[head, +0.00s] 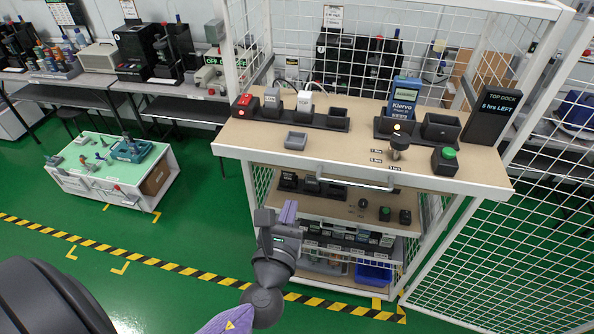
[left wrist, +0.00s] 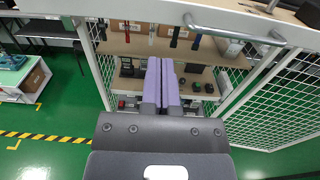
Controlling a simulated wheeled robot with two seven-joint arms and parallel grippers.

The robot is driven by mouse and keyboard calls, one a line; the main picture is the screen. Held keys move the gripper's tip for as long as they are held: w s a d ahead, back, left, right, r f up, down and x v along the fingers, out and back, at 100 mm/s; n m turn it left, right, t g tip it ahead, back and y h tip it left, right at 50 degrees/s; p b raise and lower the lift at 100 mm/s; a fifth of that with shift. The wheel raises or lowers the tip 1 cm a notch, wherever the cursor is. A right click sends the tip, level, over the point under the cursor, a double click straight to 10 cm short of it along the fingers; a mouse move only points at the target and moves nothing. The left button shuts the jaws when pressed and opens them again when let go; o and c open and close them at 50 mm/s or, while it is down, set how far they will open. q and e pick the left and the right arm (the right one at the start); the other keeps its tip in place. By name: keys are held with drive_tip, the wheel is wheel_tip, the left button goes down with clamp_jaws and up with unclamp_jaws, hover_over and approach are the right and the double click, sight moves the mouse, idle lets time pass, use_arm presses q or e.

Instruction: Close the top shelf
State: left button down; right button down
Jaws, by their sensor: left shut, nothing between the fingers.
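The top shelf (head: 250,135) is a tan board with a pale front edge. It juts out from the white mesh rack, past the lower shelf. Its light grey bar handle (head: 355,178) is on the front edge and also shows at the upper right of the left wrist view (left wrist: 235,30). My left gripper (head: 288,213) is shut and empty, with purple fingers. It is in front of the rack, below and left of the handle, apart from it. In the left wrist view its fingertips (left wrist: 160,64) point toward the lower shelf (left wrist: 140,45). My right gripper is not in view.
The top shelf bears a blue tester (head: 404,97), black holders, a grey tray (head: 296,141), a green-button box (head: 445,160) and a black sign (head: 493,112). An open mesh door (head: 500,260) stands at right. A low white table (head: 115,165) is at left.

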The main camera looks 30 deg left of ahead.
sight(303, 167)
use_arm(q)
drive_tip(key=x, duration=0.9)
drive_tip(key=shift+f, duration=0.1)
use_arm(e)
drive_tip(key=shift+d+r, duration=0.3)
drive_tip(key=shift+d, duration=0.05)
